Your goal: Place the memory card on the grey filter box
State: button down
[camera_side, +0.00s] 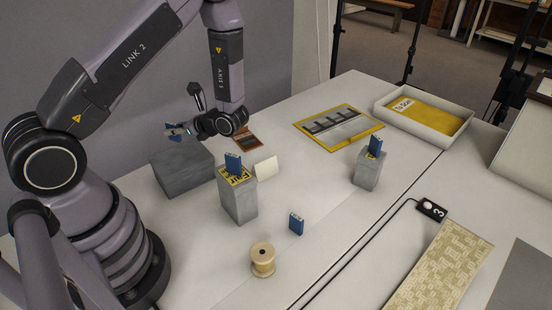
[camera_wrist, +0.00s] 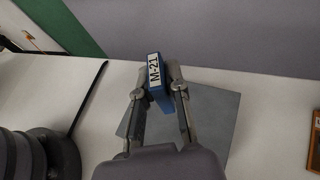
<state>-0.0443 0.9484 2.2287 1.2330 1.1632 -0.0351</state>
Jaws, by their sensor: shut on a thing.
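My gripper (camera_side: 180,131) is shut on a blue memory card, whose label reads M-21 in the wrist view (camera_wrist: 155,75). The card is up in the air, above a wide, low grey box (camera_side: 182,166); that box also shows beneath the fingers in the wrist view (camera_wrist: 215,118). A taller grey box (camera_side: 240,206) stands to its right with a yellow label on top, partly hidden by a blue card (camera_side: 233,163). Another grey box (camera_side: 367,172) on the right carries a blue card (camera_side: 375,145). I cannot read a clear "filter" label on any box.
A blue card (camera_side: 296,223) stands on the table near a wooden spool (camera_side: 262,260). A cream card (camera_side: 265,167) and a small brown tray (camera_side: 247,141) lie behind the labelled box. A black cable crosses the table.

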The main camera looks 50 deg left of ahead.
aim_at(180, 157)
jog(key=shift+f, duration=2.6)
jog(key=shift+f, duration=0.1)
jog(key=c, duration=1.1)
grip_release()
jog(key=shift+c, duration=0.2)
